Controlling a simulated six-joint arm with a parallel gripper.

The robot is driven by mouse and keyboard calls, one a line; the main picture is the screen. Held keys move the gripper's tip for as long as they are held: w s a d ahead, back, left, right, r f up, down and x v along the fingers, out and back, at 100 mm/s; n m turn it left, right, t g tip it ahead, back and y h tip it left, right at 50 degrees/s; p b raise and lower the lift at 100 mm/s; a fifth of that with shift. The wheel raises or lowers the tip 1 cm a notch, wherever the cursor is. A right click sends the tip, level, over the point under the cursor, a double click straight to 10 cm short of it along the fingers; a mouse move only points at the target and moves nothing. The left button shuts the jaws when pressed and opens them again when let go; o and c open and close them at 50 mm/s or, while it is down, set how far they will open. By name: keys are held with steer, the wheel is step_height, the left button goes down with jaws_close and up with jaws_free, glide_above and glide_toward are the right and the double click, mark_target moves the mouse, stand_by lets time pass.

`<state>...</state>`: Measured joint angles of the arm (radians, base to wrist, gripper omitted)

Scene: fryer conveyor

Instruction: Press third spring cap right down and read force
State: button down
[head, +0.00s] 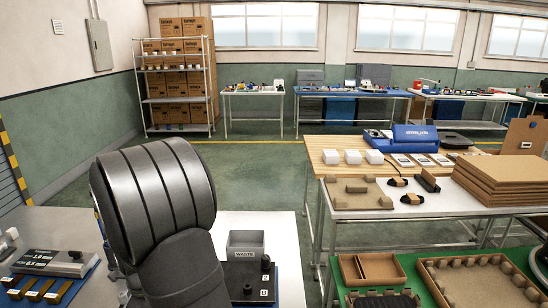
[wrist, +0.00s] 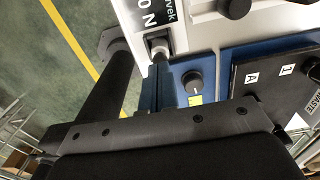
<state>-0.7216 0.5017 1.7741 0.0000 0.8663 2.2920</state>
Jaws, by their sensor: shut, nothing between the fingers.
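In the wrist view my gripper (wrist: 158,48) reaches up from its dark bolted body, its narrow fingers shut with nothing between them. The finger ends are beside a white panel with black lettering ending in "0 N". A dark round knob (wrist: 192,82) stands on a blue base to their right, apart from the fingers. A black plate (wrist: 262,88) with white labels "A" and "1" lies further right. In the head view a black plate (head: 237,271) carries dark round caps and white number labels. I cannot tell which cap is the third. My arm hides the gripper there.
A grey waste bin (head: 245,243) stands behind the black plate. At lower left a grey block (head: 55,262) and brass-coloured pieces (head: 38,290) sit on blue. A cardboard tray (head: 480,280) and box (head: 367,268) are on the green mat at right. The floor behind is clear.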

steer(key=shift+f, duration=1.25)
steer(key=shift+r, duration=3.05)
step_height(320, 180, up, 17)
steer(key=shift+r, duration=0.2)
step_height(320, 180, down, 18)
